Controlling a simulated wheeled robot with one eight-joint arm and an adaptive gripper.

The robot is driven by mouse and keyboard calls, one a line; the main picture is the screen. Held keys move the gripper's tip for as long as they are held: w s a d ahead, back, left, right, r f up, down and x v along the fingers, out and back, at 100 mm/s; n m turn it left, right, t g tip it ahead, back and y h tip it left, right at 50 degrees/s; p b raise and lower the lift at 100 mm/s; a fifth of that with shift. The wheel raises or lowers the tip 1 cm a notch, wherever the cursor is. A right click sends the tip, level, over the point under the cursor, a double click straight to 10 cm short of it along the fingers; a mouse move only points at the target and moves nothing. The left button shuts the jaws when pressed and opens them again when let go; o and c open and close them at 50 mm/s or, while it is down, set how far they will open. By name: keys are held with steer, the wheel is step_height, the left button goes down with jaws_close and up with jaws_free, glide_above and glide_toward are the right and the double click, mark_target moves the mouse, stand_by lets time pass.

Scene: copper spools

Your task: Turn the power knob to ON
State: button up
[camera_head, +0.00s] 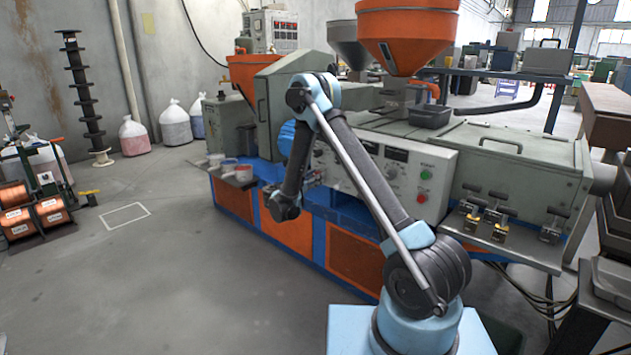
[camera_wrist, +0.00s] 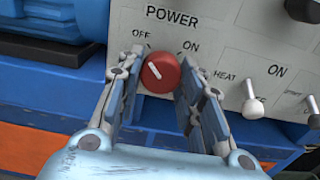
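The red power knob (camera_wrist: 161,73) is on the white control panel (camera_wrist: 222,55) in the wrist view, below the POWER label. Its white mark points up and left, toward OFF; ON is printed to its upper right. My gripper (camera_wrist: 161,56) is open, with one finger on the left of the knob and one on the right. The fingers are close to its sides; I cannot tell if they touch it. In the head view, my arm hides the knob and my fingertips against the machine's panel (camera_head: 398,170).
A HEAT switch (camera_wrist: 252,107) is right of the knob, with another switch (camera_wrist: 313,104) and a black knob (camera_wrist: 303,9) farther right. A blue ledge (camera_wrist: 75,95) runs below the panel. Copper spools (camera_head: 18,222) stand at the left, with open floor between.

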steer(key=shift+m, duration=8.9)
steer(key=o, duration=1.1)
steer(key=shift+c, duration=0.2)
steer(key=shift+a, duration=0.1)
